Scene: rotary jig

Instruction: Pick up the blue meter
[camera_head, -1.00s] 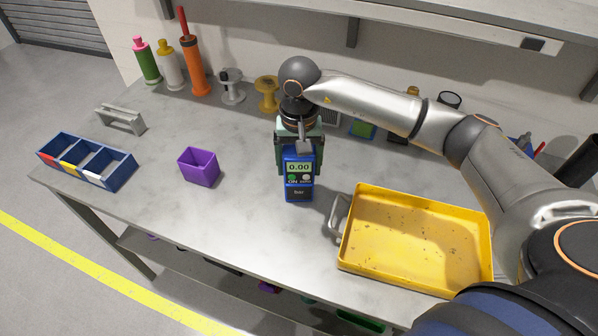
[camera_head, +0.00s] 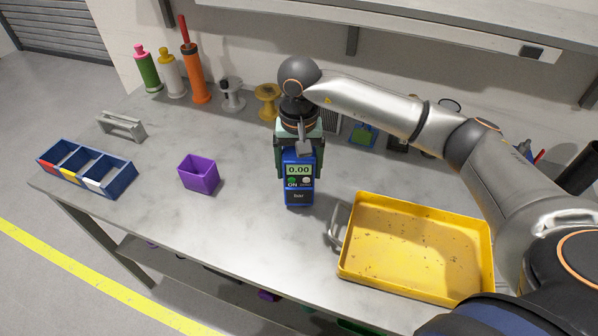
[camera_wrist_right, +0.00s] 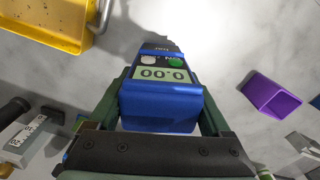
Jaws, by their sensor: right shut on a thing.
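The blue meter (camera_head: 299,197) is upright at the middle of the table, with a display reading 0.00, a green and a white button and the word "bar". My right gripper (camera_head: 299,150) comes down on it from above and is shut on its upper part, with a finger on each side. The wrist view shows the meter (camera_wrist_right: 160,108) between the two green fingers (camera_wrist_right: 162,112). Whether its base touches the table or is slightly above it is hard to tell. My left gripper is not in view.
A yellow tray (camera_head: 352,245) with a grey handle stands right of the meter. A purple bin (camera_head: 198,180) and a blue divided box (camera_head: 112,183) are to the left. Spools (camera_head: 267,100) and bottles (camera_head: 171,75) stand at the back. The table (camera_head: 235,235) in front is clear.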

